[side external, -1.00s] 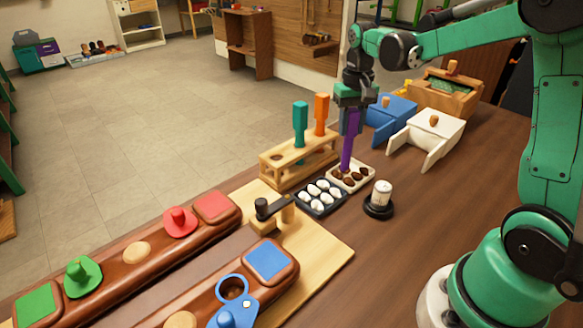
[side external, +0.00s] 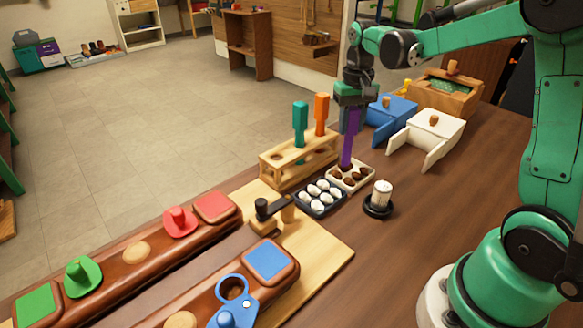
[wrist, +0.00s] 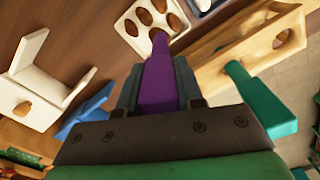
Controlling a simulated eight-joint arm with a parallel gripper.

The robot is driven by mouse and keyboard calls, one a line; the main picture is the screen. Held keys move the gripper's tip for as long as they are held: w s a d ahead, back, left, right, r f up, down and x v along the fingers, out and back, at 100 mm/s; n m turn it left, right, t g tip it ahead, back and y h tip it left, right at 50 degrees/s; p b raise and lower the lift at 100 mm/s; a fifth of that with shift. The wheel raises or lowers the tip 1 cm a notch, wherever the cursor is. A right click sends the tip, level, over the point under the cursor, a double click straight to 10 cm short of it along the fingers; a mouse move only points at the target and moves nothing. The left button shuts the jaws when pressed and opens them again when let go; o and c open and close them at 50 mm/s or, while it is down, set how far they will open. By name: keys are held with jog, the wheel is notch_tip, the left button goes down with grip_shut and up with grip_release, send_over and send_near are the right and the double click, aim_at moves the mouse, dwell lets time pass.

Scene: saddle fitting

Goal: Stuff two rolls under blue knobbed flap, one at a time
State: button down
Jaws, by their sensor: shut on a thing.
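My gripper (side external: 352,104) is shut on a purple tool (side external: 346,146), which points down. In the wrist view the tool (wrist: 158,85) sits between my gripper's fingers (wrist: 158,92). Its tip is at the white tray (side external: 366,180), which holds several brown rolls (side external: 350,182); contact with a roll cannot be told. The tray also shows in the wrist view (wrist: 128,26). A dark tray (side external: 318,209) beside it holds several white pieces (side external: 314,190). The blue flap (side external: 232,306), with a round knob and a ring, lies on the near brown leather piece (side external: 205,304), partly cut off by the frame.
A wooden rack (side external: 285,172) with teal and orange handles stands left of the trays. A white canister (side external: 382,192) on a black base is to the right. Blue (side external: 392,112) and white (side external: 436,130) open boxes stand behind. Bare table lies at front right.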

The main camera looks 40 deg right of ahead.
jog(key=shift+r, duration=3.25)
